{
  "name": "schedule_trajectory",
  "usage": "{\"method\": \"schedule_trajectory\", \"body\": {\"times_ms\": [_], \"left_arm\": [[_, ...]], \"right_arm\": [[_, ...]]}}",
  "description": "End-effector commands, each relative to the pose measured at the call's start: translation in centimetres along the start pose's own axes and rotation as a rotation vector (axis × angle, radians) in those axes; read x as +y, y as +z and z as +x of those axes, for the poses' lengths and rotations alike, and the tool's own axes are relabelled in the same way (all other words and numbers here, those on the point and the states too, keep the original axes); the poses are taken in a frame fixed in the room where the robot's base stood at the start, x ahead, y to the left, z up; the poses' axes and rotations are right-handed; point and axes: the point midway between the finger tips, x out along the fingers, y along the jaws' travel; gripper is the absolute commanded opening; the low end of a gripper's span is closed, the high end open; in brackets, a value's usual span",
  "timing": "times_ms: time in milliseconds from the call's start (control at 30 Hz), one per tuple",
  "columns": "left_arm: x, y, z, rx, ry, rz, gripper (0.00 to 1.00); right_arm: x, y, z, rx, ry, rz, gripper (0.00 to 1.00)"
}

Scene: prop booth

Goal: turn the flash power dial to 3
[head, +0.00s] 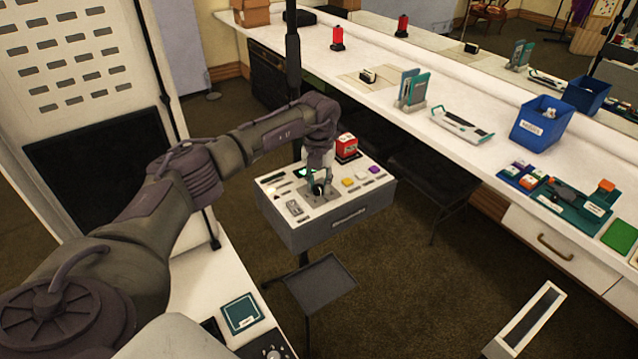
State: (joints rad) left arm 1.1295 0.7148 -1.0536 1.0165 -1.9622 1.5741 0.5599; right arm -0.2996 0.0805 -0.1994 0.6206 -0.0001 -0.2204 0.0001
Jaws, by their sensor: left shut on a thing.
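A grey control box (345,228) with a pale top panel stands in the middle of the head view. My left gripper (318,184) reaches down onto its panel and is shut on a dark round knob (318,189), taken to be the flash power dial. The fingers cover much of the knob, and its pointer and numbers cannot be read. My right gripper is not in view.
Yellow and purple buttons lie right of the knob. A white counter (455,150) with a blue bin (541,124) runs along the right. A dark shelf (320,284) sits below the box.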

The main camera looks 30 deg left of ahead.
Motion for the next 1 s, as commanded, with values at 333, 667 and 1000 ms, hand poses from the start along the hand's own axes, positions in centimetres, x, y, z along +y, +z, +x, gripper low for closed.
{"method": "schedule_trajectory", "body": {"times_ms": [333,667,1000], "left_arm": [[0.05,-0.05,0.07,0.002,0.001,-0.189,0.0],[0.07,-0.05,0.08,0.002,0.001,-0.245,0.0],[0.07,-0.06,0.08,0.002,0.001,-0.245,0.0]], "right_arm": [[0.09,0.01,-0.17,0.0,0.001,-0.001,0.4],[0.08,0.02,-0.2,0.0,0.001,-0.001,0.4],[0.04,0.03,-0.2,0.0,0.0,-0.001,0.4]]}}
